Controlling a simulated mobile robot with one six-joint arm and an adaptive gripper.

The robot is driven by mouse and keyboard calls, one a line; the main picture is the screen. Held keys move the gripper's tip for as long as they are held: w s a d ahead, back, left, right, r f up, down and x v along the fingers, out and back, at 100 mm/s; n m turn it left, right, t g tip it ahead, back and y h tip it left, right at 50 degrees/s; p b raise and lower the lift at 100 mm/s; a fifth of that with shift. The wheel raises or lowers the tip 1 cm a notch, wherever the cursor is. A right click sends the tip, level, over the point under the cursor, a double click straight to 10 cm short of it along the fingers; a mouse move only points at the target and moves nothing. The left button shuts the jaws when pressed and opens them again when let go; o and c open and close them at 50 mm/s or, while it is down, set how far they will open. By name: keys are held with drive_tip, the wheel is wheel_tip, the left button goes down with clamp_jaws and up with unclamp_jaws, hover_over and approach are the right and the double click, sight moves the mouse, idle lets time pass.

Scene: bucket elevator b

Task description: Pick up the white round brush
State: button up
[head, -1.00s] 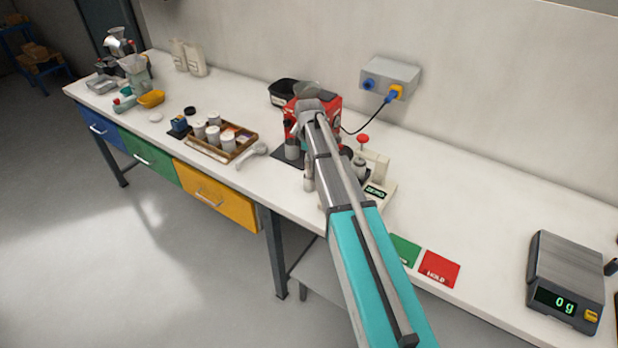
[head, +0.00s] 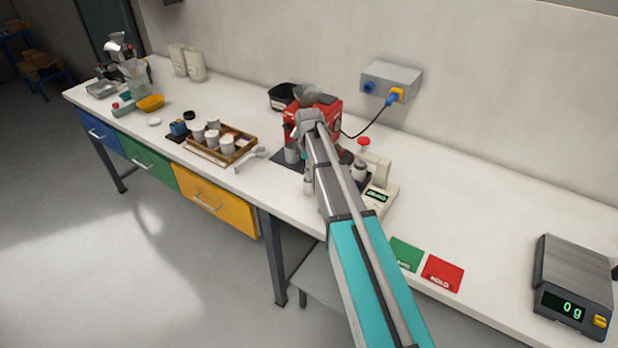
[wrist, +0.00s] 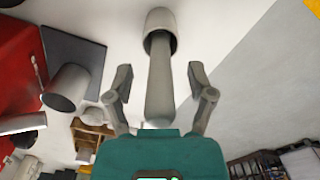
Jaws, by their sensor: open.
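In the wrist view the white round brush (wrist: 160,22) has a pale cylindrical end at the top and a thick grey handle running down toward my palm. My gripper (wrist: 160,77) is open, with one finger on each side of the handle. A gap shows between the handle and each finger. The handle's lower end meets the edge of the teal gripper body in the picture; I cannot tell whether they touch. In the head view my arm covers most of this spot, and the brush is not clearly made out.
A red machine (head: 325,108) stands close behind my arm, with a metal cup (wrist: 66,87) on a dark mat (wrist: 78,58). A wooden tray (head: 237,153) of white jars lies left. A scale (head: 573,270) stands right. The bench between the red card (head: 442,272) and scale is clear.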

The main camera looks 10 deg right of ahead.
clamp_jaws()
drive_tip(key=shift+r, duration=0.1)
idle(0.4)
wheel_tip(320, 180, up, 10)
drive_tip(key=p, duration=1)
drive_tip(key=shift+f, duration=0.2)
idle(0.4)
